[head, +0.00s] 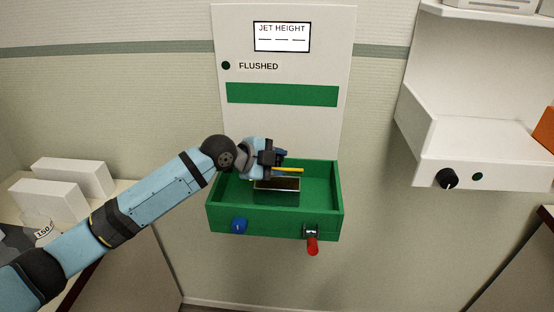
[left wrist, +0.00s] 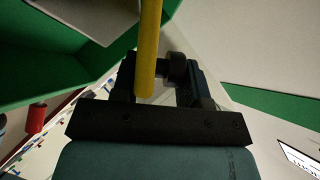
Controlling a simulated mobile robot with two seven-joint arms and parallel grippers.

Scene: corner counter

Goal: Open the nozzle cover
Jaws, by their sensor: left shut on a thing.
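The nozzle cover appears to be the grey plate (head: 277,185) standing inside the green basin (head: 325,215), with a yellow bar handle (head: 290,170) along its upper side. My left gripper (head: 281,158) reaches in over the basin from the left and is shut on the yellow handle. In the left wrist view the yellow handle (left wrist: 149,40) runs between the fingers of my left gripper (left wrist: 158,80). The grey plate (left wrist: 85,18) shows there at the upper left. How far the plate is tilted is hard to tell. My right gripper is not in view.
A blue knob (head: 239,226) and a red lever (head: 312,245) sit on the basin's front. The white panel (head: 285,130) behind carries a JET HEIGHT display (head: 282,37) showing dashes. A white unit (head: 480,150) is at right; white boxes (head: 55,200) stand at left.

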